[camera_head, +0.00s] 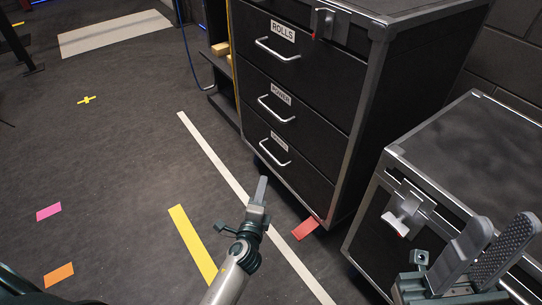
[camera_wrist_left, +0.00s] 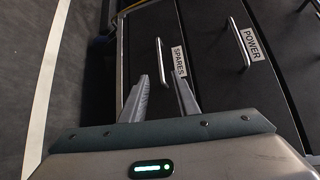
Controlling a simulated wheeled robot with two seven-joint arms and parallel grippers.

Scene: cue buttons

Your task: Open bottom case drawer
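The black case (camera_head: 345,110) has three stacked drawers, labelled from the top ROLLS, POWER and, in the left wrist view, SPARES. The bottom drawer (camera_head: 305,172) is closed. Its silver bar handle (camera_head: 273,153) also shows in the left wrist view (camera_wrist_left: 161,63). My left gripper (camera_head: 263,180) is just below and in front of this handle. In the left wrist view its two fingers (camera_wrist_left: 161,80) are apart and empty, with the handle just beyond the fingertips; contact cannot be told. My right gripper (camera_head: 503,222) has its fingers apart and nothing between them.
A lower black case (camera_head: 455,140) with a metal latch (camera_head: 402,215) stands at the right, near my right gripper. The middle drawer's handle (camera_head: 276,108) is above the bottom one. The dark floor (camera_head: 120,140) at the left is clear apart from flat tape marks.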

